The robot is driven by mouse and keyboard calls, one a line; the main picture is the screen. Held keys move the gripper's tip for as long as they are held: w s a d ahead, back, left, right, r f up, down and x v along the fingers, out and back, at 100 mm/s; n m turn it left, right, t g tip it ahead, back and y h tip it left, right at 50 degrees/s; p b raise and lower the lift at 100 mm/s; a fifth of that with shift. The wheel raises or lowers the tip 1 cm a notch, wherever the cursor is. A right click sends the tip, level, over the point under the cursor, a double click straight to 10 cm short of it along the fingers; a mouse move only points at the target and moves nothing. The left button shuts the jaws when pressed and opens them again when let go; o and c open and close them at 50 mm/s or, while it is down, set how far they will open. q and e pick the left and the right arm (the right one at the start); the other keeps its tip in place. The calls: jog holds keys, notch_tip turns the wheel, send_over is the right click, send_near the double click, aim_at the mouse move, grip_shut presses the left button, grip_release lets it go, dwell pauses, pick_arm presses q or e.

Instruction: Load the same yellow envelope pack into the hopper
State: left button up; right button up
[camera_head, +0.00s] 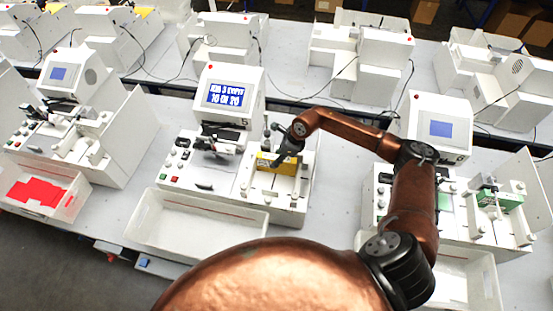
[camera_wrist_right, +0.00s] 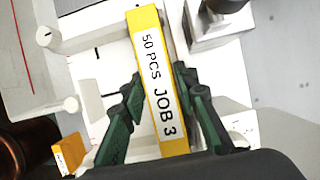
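The yellow envelope pack (camera_head: 277,166), labelled "50 PCS JOB 3", sits at the hopper area on the right side of the middle machine (camera_head: 232,178). In the right wrist view the pack (camera_wrist_right: 157,85) runs lengthwise between the two green fingers. My right gripper (camera_head: 287,150) reaches down at the pack from above. In the wrist view its fingertips lie against the pack's two long sides, so it looks shut on it. The pack's lower end is hidden behind the gripper body. Whether the pack rests on the hopper floor cannot be told. My left gripper is not in view.
The middle machine's screen (camera_head: 226,95) shows text. A white tray (camera_head: 160,222) stands in front. A tray with red envelopes (camera_head: 38,195) is at left. A machine with a green pack (camera_head: 497,200) is at right. A small yellow block (camera_wrist_right: 68,153) shows in the wrist view.

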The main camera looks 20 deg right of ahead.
jog(key=shift+o, duration=1.2)
jog(key=shift+d+r, duration=0.1)
jog(key=shift+r, duration=0.15)
jog(key=b+v, duration=0.3)
jog(key=v, duration=0.8)
jog(key=shift+b, duration=0.4)
jog(key=shift+s+r, duration=0.2)
jog(key=shift+r, duration=0.15)
